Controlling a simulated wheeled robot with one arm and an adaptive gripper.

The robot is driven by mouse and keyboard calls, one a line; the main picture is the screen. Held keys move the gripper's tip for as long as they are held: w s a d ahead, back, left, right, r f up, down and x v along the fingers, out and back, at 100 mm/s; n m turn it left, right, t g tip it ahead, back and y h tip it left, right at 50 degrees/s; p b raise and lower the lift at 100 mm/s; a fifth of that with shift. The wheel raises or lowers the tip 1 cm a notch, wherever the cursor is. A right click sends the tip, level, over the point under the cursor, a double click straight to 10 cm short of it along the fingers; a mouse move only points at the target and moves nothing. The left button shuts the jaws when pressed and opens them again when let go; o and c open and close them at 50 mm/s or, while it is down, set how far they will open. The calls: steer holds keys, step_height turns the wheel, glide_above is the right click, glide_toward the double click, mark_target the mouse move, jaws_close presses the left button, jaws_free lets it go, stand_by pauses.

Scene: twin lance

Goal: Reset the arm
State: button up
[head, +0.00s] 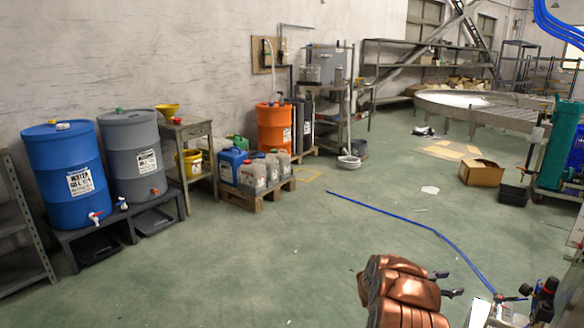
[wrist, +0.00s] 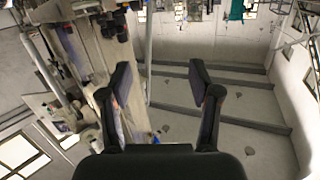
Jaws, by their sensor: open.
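My arm shows as copper-coloured links at the bottom of the head view, right of centre. My gripper (head: 449,284) is at its right end, with two dark fingers pointing right, above the green floor. In the wrist view my gripper (wrist: 160,78) has its two dark fingers wide apart. Nothing is between them and they touch nothing that I can see. Part of the arm is cut off by the bottom edge of the head view.
A blue hose (head: 400,222) crosses the green floor. A blue barrel (head: 66,172), a grey barrel (head: 133,155) and an orange barrel (head: 274,128) stand along the left wall. A cardboard box (head: 481,173) lies at right. The middle floor is mostly clear.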

steer(key=w+a+r+n+t+y+p, duration=0.35)
steer(key=w+a+r+y, duration=0.2)
steer(key=a+r, duration=0.35)
steer(key=w+a+r+n+t+y+p, duration=0.25)
steer(key=w+a+r+t+y, duration=0.35)
steer(key=a, duration=0.5)
steer(key=s+a+r+n+g+y+p, duration=0.1)
steer(key=s+a+r+n+y+p, duration=0.25)
steer(key=a+r, duration=0.55)
steer(key=s+a+r+n+g+y+p, duration=0.1)
steer(key=s+a+r+n+y+p, duration=0.2)
steer(key=s+a+r, duration=0.55)
steer(key=s+a+r+n+g+y+p, duration=0.15)
steer(key=s+a, duration=0.25)
steer(key=s, duration=0.4)
steer(key=s+a+r+n+g+y+p, duration=0.1)
steer(key=s+a+r+n+g+p, duration=0.2)
steer(key=s, duration=0.6)
steer(key=s+d+r+g+h+p, duration=0.1)
steer(key=s+d+g+p, duration=0.1)
steer(key=s, duration=0.8)
steer(key=s+d+r+g+h+p, duration=0.1)
steer(key=s+d+g+p, duration=0.1)
steer(key=s, duration=0.8)
steer(key=s+d+r+g+h+p, duration=0.1)
steer(key=s+d+g+h+p, duration=0.1)
steer(key=s, duration=0.8)
steer(key=shift+s+d+g, duration=0.25)
steer(key=shift+d+g, duration=0.45)
steer(key=shift+d, duration=0.25)
